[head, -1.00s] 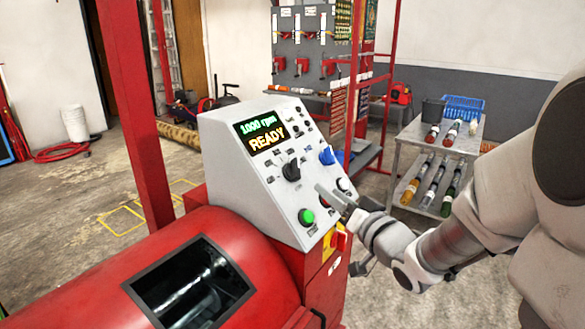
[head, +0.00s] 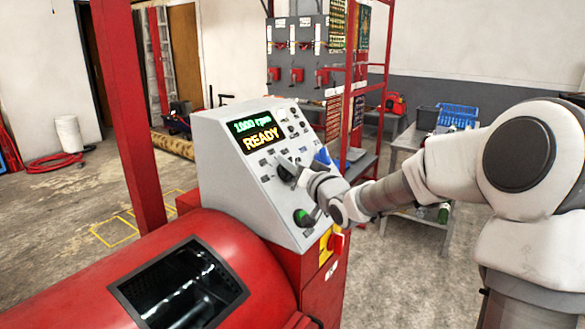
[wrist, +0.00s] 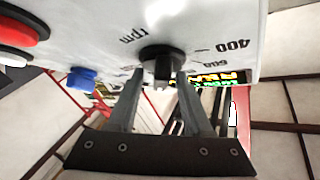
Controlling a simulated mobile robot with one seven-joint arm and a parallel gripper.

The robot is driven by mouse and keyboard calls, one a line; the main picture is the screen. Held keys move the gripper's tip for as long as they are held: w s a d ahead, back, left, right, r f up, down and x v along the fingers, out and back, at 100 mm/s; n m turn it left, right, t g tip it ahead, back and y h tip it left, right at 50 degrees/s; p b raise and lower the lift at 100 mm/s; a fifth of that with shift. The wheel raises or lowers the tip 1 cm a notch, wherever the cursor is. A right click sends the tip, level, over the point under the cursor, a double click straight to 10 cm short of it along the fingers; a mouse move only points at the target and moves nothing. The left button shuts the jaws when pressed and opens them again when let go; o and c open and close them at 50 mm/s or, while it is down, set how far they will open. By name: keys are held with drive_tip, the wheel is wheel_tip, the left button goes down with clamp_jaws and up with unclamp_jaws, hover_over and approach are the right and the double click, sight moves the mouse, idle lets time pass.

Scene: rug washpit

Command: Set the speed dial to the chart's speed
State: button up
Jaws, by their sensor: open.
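The speed dial is a black knob on the sloped grey control panel (head: 230,165). In the wrist view the dial (wrist: 162,60) shows between my fingers, with "rpm", "600" and "400" marked around it. My gripper (wrist: 160,78) is open, one finger on each side of the knob; I cannot tell whether either touches it. In the head view my gripper (head: 293,168) is at the panel face and partly hides the knob. The display (head: 254,134) reads "1000 rpm" and "READY". I cannot make out a readable speed chart.
A blue knob (head: 322,157) and a green button (head: 301,216) are close to my gripper. A red button (wrist: 22,27) shows in the wrist view. The red drum machine (head: 80,285) stands at front left, a cart (head: 410,140) behind my arm.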

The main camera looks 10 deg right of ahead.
drive_tip(key=shift+c, duration=0.2)
drive_tip(key=c, duration=0.7)
clamp_jaws()
drive_tip(key=shift+f, duration=0.1)
